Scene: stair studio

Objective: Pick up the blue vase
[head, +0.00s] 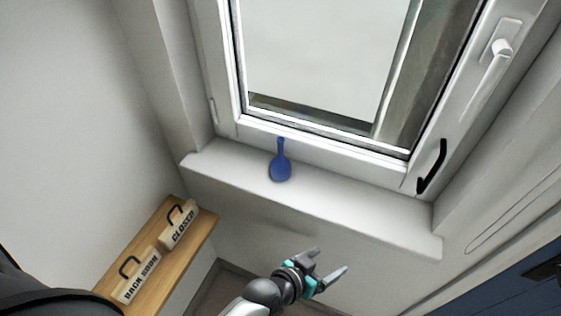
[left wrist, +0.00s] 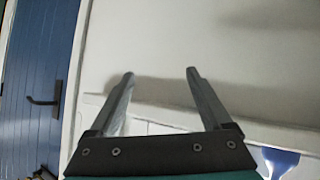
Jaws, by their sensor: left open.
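The blue vase (head: 281,168) stands on the white windowsill (head: 345,200) in the head view, with a round body and a narrow neck close to the window frame. My left gripper (head: 331,260) is below and in front of the sill, to the right of the vase and apart from it. Its two fingers are spread with nothing between them. My right gripper is not in view.
A wooden shelf (head: 205,226) at the lower left holds two signs, "CLOSED" (head: 178,224) and "BACK SOON" (head: 137,276). A blue door (left wrist: 38,60) with a dark handle stands to the side.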

